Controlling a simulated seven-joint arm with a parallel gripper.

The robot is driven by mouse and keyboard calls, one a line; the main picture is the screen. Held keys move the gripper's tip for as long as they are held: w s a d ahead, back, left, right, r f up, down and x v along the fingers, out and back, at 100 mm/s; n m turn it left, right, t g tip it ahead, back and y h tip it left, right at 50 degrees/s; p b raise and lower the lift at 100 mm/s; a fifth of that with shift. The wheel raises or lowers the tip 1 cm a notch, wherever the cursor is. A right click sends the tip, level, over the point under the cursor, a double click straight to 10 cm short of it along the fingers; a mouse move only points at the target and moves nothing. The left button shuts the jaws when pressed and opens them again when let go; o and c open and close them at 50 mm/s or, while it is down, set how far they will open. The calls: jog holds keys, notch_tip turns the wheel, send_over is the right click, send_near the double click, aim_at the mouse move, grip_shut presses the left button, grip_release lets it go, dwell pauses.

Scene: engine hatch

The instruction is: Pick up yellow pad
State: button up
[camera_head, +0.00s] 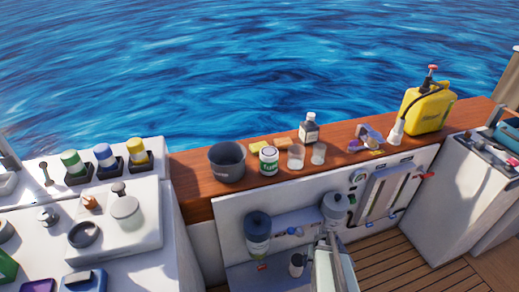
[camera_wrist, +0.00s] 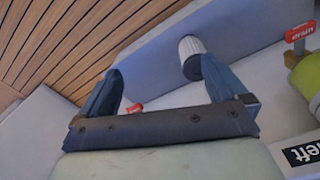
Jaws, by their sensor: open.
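The yellow pad (camera_head: 258,146) is a small flat yellow piece on the wooden ledge, behind the white and green jar, which partly hides it. It does not show in the wrist view. My gripper (camera_head: 327,239) is low in front of the ledge by the engine hatch, well below and to the right of the pad. In the wrist view my gripper (camera_wrist: 163,80) has its two dark fingers spread apart with nothing between them.
A grey bucket (camera_head: 227,162), the jar (camera_head: 269,161), clear cups (camera_head: 296,157), a dark bottle (camera_head: 309,128) and a brownish block (camera_head: 284,141) crowd around the pad. A yellow canister (camera_head: 428,110) stands far right. A white cylinder (camera_wrist: 191,55) lies beyond my fingers.

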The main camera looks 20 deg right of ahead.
jog(key=w+d+r+m+t+h, duration=0.1)
jog(key=d+r, duration=0.4)
jog(key=d, duration=0.5)
jog(key=w+d+r+m+t+h, duration=0.15)
jog(key=d+r, duration=0.35)
jog(key=d, duration=0.5)
jog(key=w+d+r+m+t+h, duration=0.15)
jog(key=d+r, duration=0.35)
jog(key=d, duration=0.5)
jog(key=w+d+r+m+h, duration=0.1)
jog(key=w+d+r, duration=0.2)
jog(key=w+r, duration=0.3)
jog(key=w+d+r+m+t+h, duration=0.1)
jog(key=w+d+r, duration=0.2)
jog(key=w+r, duration=0.35)
jog(key=w+d+r+m, duration=0.1)
jog(key=w+d+r, duration=0.25)
jog(key=r, duration=0.45)
jog(key=w+a+r+m, duration=0.1)
jog(key=w+a+r, duration=0.3)
jog(key=w+r, duration=0.6)
jog(key=m+g+y, duration=0.5)
jog(key=y, duration=0.1)
send_over(258, 146)
notch_tip(258, 146, down, 10)
jog(key=shift+w+r, duration=0.15)
jog(key=shift+r, duration=0.1)
jog(key=shift+s+f, duration=0.2)
jog(key=shift+f, duration=2.35)
